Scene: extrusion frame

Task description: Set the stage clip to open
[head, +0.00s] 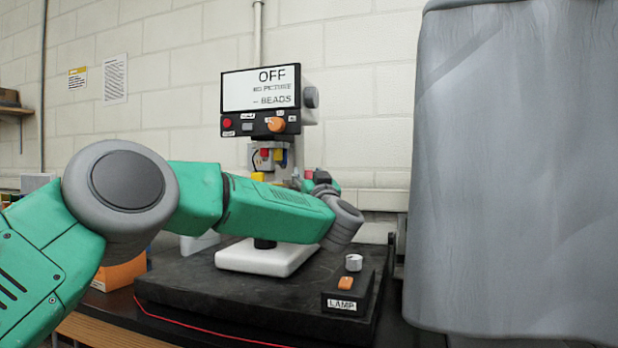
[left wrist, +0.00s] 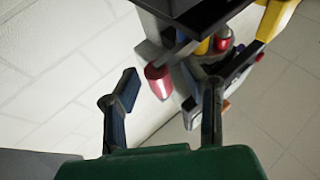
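The microscope (head: 268,122) stands on a dark base, its screen (head: 261,88) reading OFF, NO PICTURE and BEADS. My left arm crosses in front of its lower part and hides much of the stage, so I cannot make out the stage clip in the head view. In the left wrist view my left gripper (left wrist: 171,84) is open, its two dark fingers spread. A red-tipped part (left wrist: 158,80) shows between the fingers, beyond or between their tips; contact is not clear. I cannot tell whether it is the clip's handle. My right gripper is not in view.
A lamp box (head: 346,304) with an orange switch (head: 345,282) and a grey knob (head: 353,262) sits at the base's front right. A large grey cover (head: 515,170) fills the right side. An orange box (head: 119,273) stands behind my arm at left.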

